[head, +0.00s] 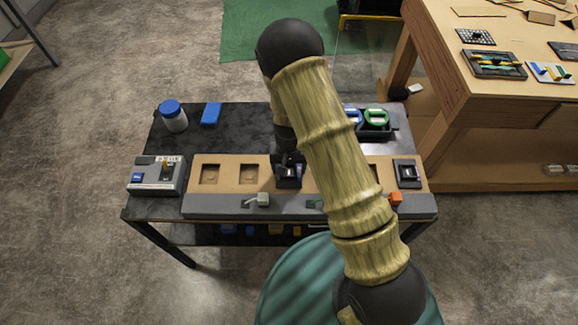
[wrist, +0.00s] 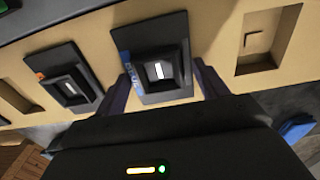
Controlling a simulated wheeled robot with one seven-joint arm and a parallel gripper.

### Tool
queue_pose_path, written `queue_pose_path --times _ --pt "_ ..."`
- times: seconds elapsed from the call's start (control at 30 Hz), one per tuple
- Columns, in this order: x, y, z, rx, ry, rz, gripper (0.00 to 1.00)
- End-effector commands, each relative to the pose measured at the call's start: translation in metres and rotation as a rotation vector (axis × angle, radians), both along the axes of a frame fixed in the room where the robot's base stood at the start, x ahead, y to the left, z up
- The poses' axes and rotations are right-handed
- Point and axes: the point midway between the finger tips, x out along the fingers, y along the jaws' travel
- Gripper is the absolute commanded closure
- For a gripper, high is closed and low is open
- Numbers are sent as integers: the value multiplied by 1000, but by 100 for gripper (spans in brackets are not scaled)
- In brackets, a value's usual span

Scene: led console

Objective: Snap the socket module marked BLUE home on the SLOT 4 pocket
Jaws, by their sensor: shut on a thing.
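The socket module with a blue mark (wrist: 158,65) is a dark square plate with a raised centre and a pale slit. It sits between the two fingers of my gripper (wrist: 168,90) in the wrist view. My gripper (head: 289,166) is shut on it at the tan console board (head: 229,174) in the head view. I cannot tell whether the module is fully seated or just above its pocket. No slot number is legible. A similar module with an orange mark (wrist: 65,80) sits beside it. An empty pocket (wrist: 265,40) lies on its other side.
My arm hides part of the board in the head view. Two empty pockets (head: 210,173) show at left; another module (head: 407,173) sits at the right end. Small levers (head: 262,199) line the front strip. A grey box (head: 157,175), jar (head: 173,118) and spool tray (head: 377,133) surround the board.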

Motion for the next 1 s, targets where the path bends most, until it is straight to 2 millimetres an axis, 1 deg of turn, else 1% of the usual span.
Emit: queue_pose_path --times 0.47,0.5,0.57,0.6,0.87,1.0 --pt "0 0 -1 0 0 0 51" --pt "0 0 -1 0 0 0 22" --pt "0 0 -1 0 0 0 10" --pt "0 0 -1 0 0 0 2" --pt "0 0 -1 0 0 0 2" --pt "1 0 4 1 -2 1 2"
